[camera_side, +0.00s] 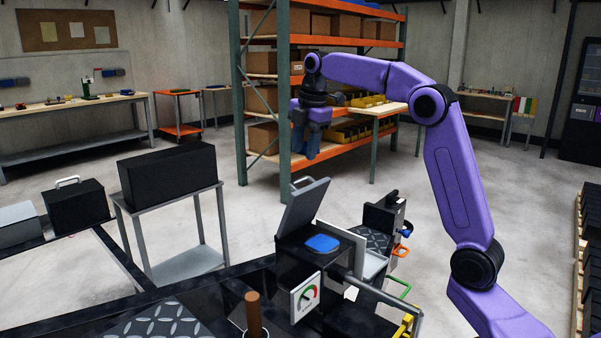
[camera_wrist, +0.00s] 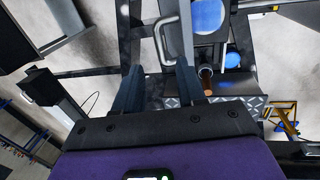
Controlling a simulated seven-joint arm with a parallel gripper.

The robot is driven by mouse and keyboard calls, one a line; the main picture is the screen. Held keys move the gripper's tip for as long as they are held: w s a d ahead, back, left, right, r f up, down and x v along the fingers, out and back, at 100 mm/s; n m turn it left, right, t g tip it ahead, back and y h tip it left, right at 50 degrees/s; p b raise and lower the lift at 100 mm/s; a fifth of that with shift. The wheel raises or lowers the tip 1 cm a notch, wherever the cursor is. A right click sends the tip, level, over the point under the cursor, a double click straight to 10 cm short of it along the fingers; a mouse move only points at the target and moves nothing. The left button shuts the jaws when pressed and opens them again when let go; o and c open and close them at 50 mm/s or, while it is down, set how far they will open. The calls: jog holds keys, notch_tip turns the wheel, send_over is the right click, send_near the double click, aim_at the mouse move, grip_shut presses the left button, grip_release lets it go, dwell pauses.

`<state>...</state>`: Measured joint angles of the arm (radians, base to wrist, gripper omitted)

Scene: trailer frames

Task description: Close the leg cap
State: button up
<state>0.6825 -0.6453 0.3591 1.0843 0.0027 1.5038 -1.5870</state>
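I cannot tell for sure which part is the leg cap; the likeliest is a hinged grey lid (camera_side: 305,205) standing raised and tilted on a black box (camera_side: 297,262). A small silver handle (camera_side: 302,184) is on the lid; it also shows in the wrist view (camera_wrist: 159,38), beyond my fingertips. A blue pad (camera_side: 322,243) lies on the box top under the lid, and a blue disc (camera_wrist: 207,15) shows right of the handle. My gripper (camera_side: 305,146) hangs above the lid, apart from it. In the wrist view my gripper (camera_wrist: 159,70) is open, with nothing between its fingers.
A brown post (camera_side: 254,315) stands in a holder in front of the box. A gauge (camera_side: 306,296) is on the box's front. A metal bar (camera_side: 385,296) sticks out right. A grey stand (camera_side: 180,220) with a black case is left. Air around my gripper is clear.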

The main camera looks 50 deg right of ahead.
aim_at(300, 179)
jog(key=f, duration=0.3)
jog(key=w+f, duration=0.1)
jog(key=f, duration=0.3)
jog(key=shift+w+f, duration=0.2)
grip_shut()
